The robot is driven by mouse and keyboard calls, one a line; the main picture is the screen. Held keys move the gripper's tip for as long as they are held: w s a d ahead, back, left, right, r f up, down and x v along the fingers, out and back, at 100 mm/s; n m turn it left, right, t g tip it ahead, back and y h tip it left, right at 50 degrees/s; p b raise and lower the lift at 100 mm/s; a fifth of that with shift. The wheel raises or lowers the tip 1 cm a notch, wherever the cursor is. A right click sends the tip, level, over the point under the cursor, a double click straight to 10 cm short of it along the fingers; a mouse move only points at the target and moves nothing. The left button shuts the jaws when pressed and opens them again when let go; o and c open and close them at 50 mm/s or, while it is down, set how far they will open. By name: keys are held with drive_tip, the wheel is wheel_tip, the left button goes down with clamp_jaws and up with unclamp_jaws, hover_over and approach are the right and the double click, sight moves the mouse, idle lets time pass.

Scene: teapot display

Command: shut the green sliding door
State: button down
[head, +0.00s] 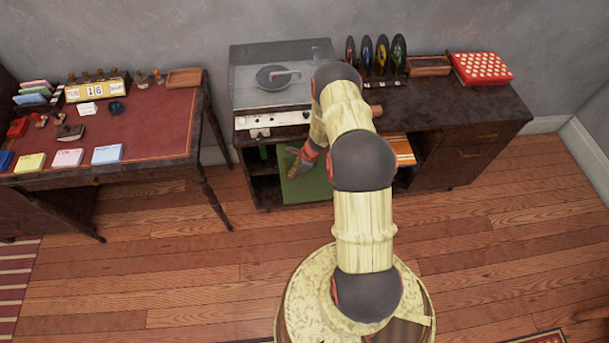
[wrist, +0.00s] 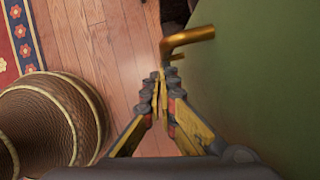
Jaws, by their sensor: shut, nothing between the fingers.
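The green sliding door (head: 306,187) stands in the front of the dark low cabinet (head: 477,142), with open shelf space on both its left and right. In the wrist view the green door (wrist: 268,85) fills the right side. A brass handle (wrist: 190,38) sticks out from it, bent toward the left. My gripper (head: 291,171) is in front of the door's left part in the head view. In the wrist view my gripper (wrist: 159,78) is shut and empty, its tips just below the handle in the picture. I cannot tell whether they touch it. My arm hides part of the cabinet front.
A record player (head: 272,80) and a red dotted box (head: 481,69) stand on the cabinet. Orange books (head: 400,150) show in the open right shelf. A red-topped desk (head: 150,122) stands at the left. The wooden floor (head: 500,240) is clear at the right.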

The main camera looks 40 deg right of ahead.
drive_tip(key=w+a, duration=0.7)
drive_tip(key=a, duration=0.4)
drive_tip(key=shift+a+b, duration=0.3)
drive_tip(key=shift+b, duration=0.05)
drive_tip(key=shift+w, duration=0.15)
drive_tip(key=s+d+r+p, duration=0.2)
drive_tip(key=s+d+r, duration=0.3)
drive_tip(key=r, duration=0.4)
drive_tip(key=shift+s+d+p, duration=0.2)
drive_tip(key=shift+d+p, duration=0.15)
drive_tip(key=shift+p, duration=0.05)
drive_tip(key=shift+r, duration=0.1)
